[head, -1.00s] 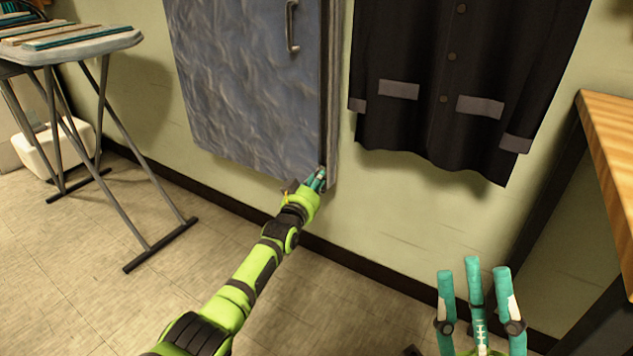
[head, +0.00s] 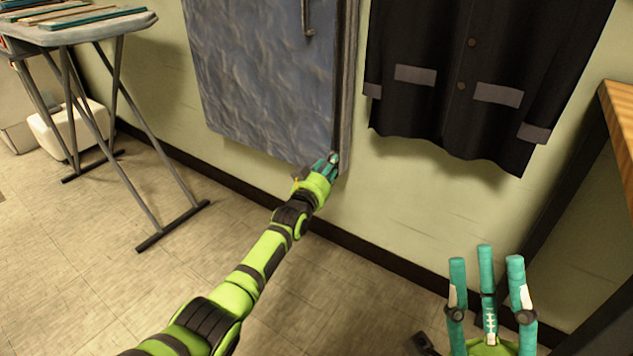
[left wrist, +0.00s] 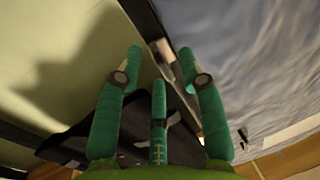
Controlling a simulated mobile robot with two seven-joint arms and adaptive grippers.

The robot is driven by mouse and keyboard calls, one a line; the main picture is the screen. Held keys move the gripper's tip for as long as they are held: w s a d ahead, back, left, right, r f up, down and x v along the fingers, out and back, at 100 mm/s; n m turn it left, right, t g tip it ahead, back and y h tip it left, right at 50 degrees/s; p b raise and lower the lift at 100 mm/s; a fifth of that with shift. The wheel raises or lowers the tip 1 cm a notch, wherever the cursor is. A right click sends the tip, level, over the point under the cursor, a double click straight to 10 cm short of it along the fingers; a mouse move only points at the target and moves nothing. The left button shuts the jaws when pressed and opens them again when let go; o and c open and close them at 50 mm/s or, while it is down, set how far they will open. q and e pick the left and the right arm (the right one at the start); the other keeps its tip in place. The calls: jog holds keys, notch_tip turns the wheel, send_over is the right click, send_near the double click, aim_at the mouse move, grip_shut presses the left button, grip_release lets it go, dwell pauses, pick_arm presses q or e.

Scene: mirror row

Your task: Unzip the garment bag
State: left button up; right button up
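The garment bag (head: 265,85) is a wrinkled blue-grey panel hanging on the wall, with its dark right edge running straight down. It also fills the right of the left wrist view (left wrist: 260,60). My left gripper (head: 331,163) is at the bag's lower right corner. In the left wrist view its fingers (left wrist: 160,62) stand apart, with a narrow edge strip beyond and between their tips. I cannot make out a zip pull, or whether the fingers touch the bag. My right gripper (head: 487,265) is open and empty at the lower right, away from the bag.
A dark jacket (head: 480,60) hangs right of the bag. A wooden-topped table (head: 618,120) stands at the right edge. An ironing board (head: 80,28) on folding legs stands left, with a white bin (head: 72,125) behind it. The floor between is clear.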

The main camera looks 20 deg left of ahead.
pick_arm(q)
jog(key=s+a, duration=0.2)
jog(key=s, duration=0.9)
jog(key=shift+s, duration=0.2)
